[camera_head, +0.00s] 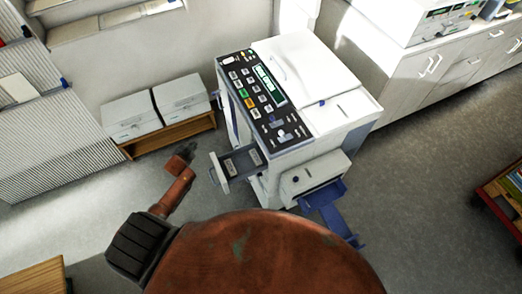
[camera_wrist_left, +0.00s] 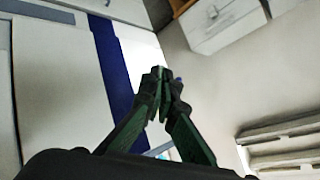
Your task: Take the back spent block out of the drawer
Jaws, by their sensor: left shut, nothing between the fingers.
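The drawer (camera_head: 219,170) stands open, pulled out to the left from the white copier (camera_head: 325,120). Two small pale blocks lie in it: one (camera_head: 229,167) near the drawer's front panel, one (camera_head: 255,157) closer to the copier body. I cannot tell for certain which is the back spent block. My left gripper (camera_head: 187,152) is to the left of the drawer, apart from it. In the left wrist view its fingers (camera_wrist_left: 163,82) are shut with nothing between them. The blocks cannot be made out in that view. My right gripper is not in view.
Two white boxes (camera_head: 155,110) stand on a low wooden stand (camera_head: 165,138) behind my left gripper. A blue tray (camera_head: 335,215) sticks out from the copier's near side. A cabinet (camera_head: 440,85) stands at the back right.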

